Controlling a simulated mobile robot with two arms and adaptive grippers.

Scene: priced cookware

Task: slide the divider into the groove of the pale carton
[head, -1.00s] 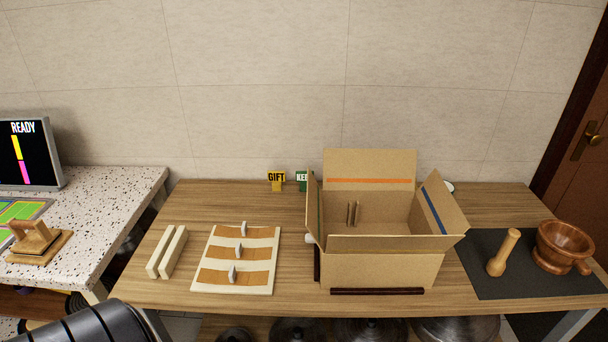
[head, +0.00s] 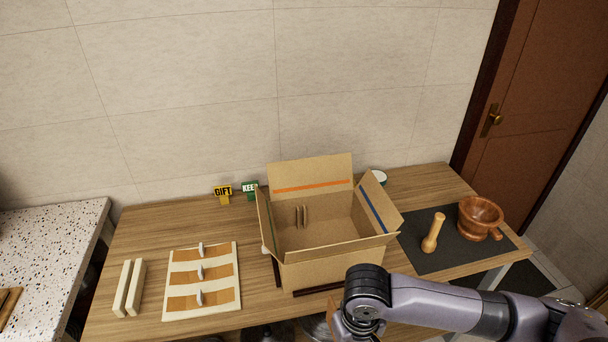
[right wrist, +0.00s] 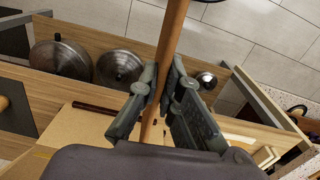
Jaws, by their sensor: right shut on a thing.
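The pale carton (head: 318,268) stands open on the wooden table, its flaps up or spread. Inside, two short upright strips (head: 301,216) on the back wall form the groove. My right arm reaches in from the right, in front of the carton. In the right wrist view my right gripper (right wrist: 155,105) is shut on the thin brown divider (right wrist: 173,35), seen edge-on. A small brown part of the divider (head: 336,318) shows in the head view, outside and below the carton's front. The rest is hidden by my arm. My left gripper is not in view.
A pale board with brown strips and clips (head: 202,307) and two cream bars (head: 128,288) lie left. GIFT (head: 223,192) and KEEP (head: 250,189) signs stand behind. A pestle (head: 433,235) and mortar (head: 480,216) are on a dark mat (head: 430,258) at right. Pot lids (right wrist: 118,67) lie below.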

